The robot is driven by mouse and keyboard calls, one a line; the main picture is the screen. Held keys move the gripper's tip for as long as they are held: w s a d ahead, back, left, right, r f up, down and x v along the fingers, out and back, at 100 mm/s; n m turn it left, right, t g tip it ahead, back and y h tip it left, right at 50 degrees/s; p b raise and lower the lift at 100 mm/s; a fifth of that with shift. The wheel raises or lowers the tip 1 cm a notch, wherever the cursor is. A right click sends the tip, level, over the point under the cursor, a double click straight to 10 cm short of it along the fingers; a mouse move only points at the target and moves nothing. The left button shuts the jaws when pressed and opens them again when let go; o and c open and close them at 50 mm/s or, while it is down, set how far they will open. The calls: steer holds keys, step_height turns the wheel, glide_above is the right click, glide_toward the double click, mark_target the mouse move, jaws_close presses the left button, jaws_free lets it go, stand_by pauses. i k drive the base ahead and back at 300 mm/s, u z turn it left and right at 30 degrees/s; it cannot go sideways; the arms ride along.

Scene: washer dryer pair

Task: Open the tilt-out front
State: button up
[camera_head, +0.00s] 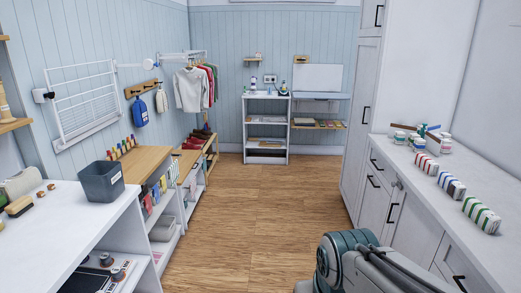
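White cabinet fronts (375,205) with black bar handles run along the right side under a white counter. I cannot tell from this view which of them is the tilt-out front. The fronts in view look shut. Small black handles (373,181) sit on the farther fronts, a longer upright one (393,212) on a nearer front, and another low at the bottom right. Part of my grey-green arm rises at the bottom right and hides some of the nearer fronts. My gripper is not in view.
The wooden floor (235,215) is clear down the middle. A tall white cabinet (357,130) stands beyond the counter (465,165), which holds striped packs and small jars. White shelves and a grey bin (102,185) line the left. A small shelf unit (266,106) stands at the back.

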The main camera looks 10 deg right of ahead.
mark_target(374, 200)
steer(key=z, duration=0.1)
steer(key=i, duration=1.55)
steer(key=z, duration=0.4)
steer(key=i, duration=1.6)
steer(key=z, duration=0.45)
steer(key=i, duration=0.7)
steer(key=z, duration=0.1)
